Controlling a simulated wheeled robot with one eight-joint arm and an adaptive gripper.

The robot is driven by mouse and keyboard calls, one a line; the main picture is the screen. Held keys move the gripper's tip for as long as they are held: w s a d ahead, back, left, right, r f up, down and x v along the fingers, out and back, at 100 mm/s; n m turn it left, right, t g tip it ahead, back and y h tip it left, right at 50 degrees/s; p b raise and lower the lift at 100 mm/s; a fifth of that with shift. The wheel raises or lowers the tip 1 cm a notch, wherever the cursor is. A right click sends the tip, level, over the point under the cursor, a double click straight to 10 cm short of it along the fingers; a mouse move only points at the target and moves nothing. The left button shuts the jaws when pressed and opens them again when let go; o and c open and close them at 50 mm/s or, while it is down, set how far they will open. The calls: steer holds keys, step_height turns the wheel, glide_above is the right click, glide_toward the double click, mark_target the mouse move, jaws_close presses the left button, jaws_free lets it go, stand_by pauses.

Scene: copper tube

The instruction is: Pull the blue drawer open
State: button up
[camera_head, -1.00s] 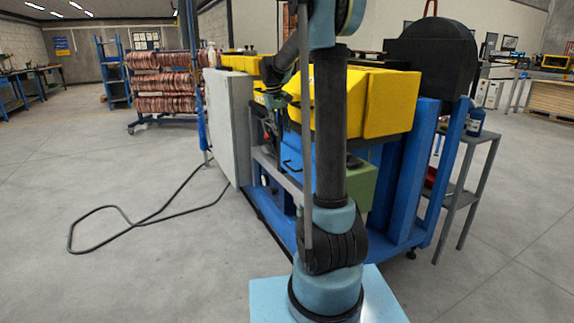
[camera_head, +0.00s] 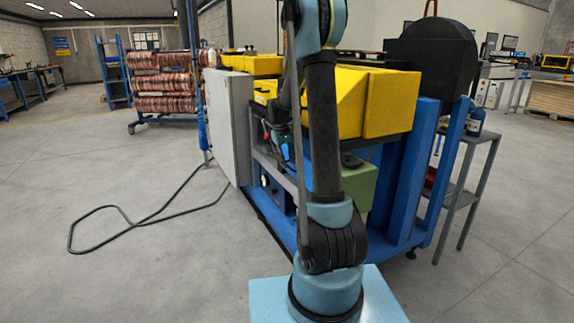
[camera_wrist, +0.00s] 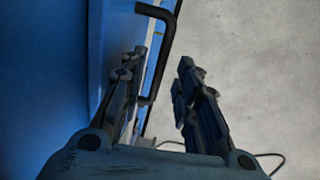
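The blue drawer (camera_wrist: 112,35) fills the left of the wrist view, with its black bar handle (camera_wrist: 165,50) standing out from the front. My gripper (camera_wrist: 162,62) is open and empty. In the picture the handle's bar lies between the two fingertips, closer to the left finger, which is on the drawer side. I cannot tell from depth whether the fingers are around the bar or short of it. In the head view my gripper is low at the machine's front by the drawer, and my arm hides most of both.
The yellow-topped machine (camera_head: 375,100) stands over the drawer. A grey cabinet panel (camera_head: 228,125) is to its left, and a green box (camera_head: 359,185) is at right. A black cable (camera_head: 105,208) lies on the clear floor at left. A grey shelf stand (camera_head: 470,170) is on the right.

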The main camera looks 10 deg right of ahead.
steer(key=shift+d+f, duration=0.1)
steer(key=shift+f, duration=0.6)
steer(key=shift+c, duration=0.6)
jaws_close()
